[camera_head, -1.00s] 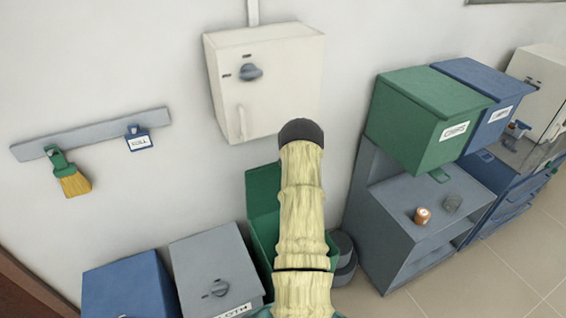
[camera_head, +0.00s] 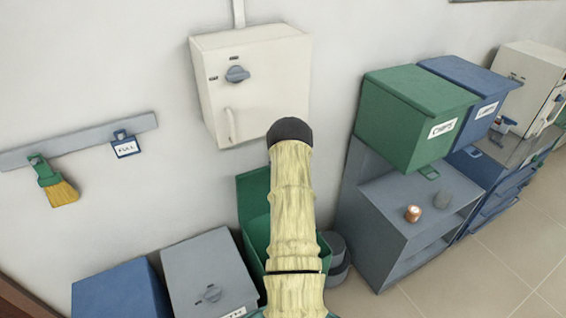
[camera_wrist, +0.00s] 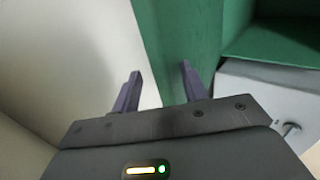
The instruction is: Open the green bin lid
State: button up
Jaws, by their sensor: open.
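A green bin (camera_head: 253,226) stands low against the wall, partly hidden behind my arm. Its green lid (camera_head: 253,187) stands raised, close to upright, at the wall side. In the wrist view the green lid panel (camera_wrist: 178,35) runs down behind the fingers, and the green bin's inside (camera_wrist: 275,42) shows to the right. My gripper (camera_wrist: 158,86) is open with nothing visible between its fingers. The right finger overlaps the lid panel, and the left finger is in front of the pale wall. Whether either touches the lid, I cannot tell. The head view hides the fingers.
A grey bin (camera_head: 208,265) and a blue bin (camera_head: 125,292) stand left of the green one. A white wall cabinet (camera_head: 260,80) hangs above. At right, a green CHIPS box (camera_head: 410,115) stands on a grey shelf unit (camera_head: 380,200). Floor at lower right is clear.

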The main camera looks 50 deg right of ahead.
jog(key=b+v, duration=0.4)
jog(key=v, duration=1.2)
jog(key=shift+a, duration=0.15)
jog(key=shift+a, duration=0.1)
jog(key=shift+s, duration=0.15)
jog(key=w+a+r+m+b, duration=0.15)
jog(key=a+m, duration=0.25)
jog(key=a, duration=0.6)
jog(key=w+a+r+m+p, duration=0.1)
jog(key=a+r+m, duration=0.25)
jog(key=a, duration=0.65)
jog(key=s+a+f+m+g+y, duration=0.1)
jog(key=s+a+m+g, duration=0.1)
jog(key=s+a, duration=0.6)
jog(key=s+a+f+m+g+y+b, duration=0.1)
jog(key=s+a+m+g, duration=0.2)
jog(key=a, duration=1.2)
jog(key=s+m, duration=0.2)
jog(key=s, duration=0.3)
jog(key=shift+s+a+f+g+y, duration=0.2)
jog(key=shift+s+a+g+y, duration=0.1)
